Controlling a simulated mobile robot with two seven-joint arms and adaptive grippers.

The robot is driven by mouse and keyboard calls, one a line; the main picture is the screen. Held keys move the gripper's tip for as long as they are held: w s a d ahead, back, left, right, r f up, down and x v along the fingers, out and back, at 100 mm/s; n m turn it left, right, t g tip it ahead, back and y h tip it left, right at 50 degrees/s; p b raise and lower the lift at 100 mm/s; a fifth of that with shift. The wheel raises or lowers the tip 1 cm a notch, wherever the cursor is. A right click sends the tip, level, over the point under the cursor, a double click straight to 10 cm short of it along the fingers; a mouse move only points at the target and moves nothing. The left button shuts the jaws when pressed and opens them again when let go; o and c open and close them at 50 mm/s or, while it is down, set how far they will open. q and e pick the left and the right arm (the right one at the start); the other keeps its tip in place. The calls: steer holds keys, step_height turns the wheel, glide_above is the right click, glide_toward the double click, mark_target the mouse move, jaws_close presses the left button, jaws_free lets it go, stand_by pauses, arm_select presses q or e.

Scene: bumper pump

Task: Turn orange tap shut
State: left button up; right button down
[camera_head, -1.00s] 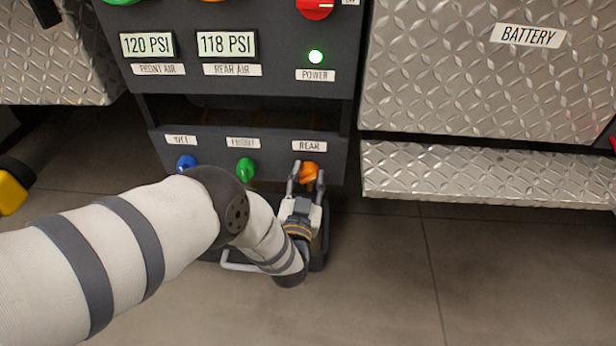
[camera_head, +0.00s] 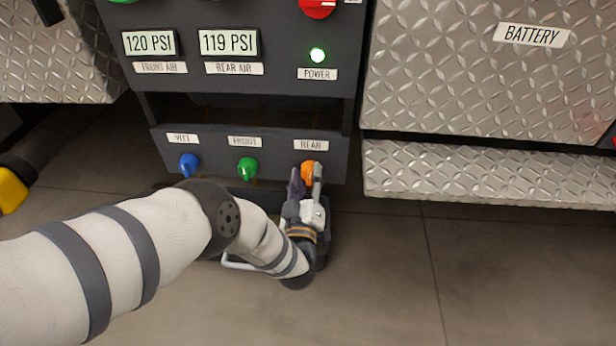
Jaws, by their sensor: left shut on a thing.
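The orange tap (camera_head: 308,169) sits under the REAR label on the lower dark panel (camera_head: 220,160). My left gripper (camera_head: 306,180) reaches up to it from below, its fingers shut on the tap's handle. The fingers hide part of the handle, so its exact angle is hard to tell. My right gripper is not in view.
A green tap (camera_head: 247,168) and a blue tap (camera_head: 188,164) sit left of the orange one. Above, the gauge panel (camera_head: 280,85) reads 120 PSI front and 119 PSI rear, with a green power light. A metal step (camera_head: 480,175) juts out at the right. Floor lies open below.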

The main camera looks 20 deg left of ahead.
arm_select(q)
steer(key=shift+f+n, duration=0.1)
steer(key=shift+n, duration=0.6)
steer(key=o, duration=1.1)
steer(key=shift+o, duration=0.2)
steer(key=shift+s, duration=0.1)
steer(key=v, duration=1.2)
steer(key=shift+d, duration=0.1)
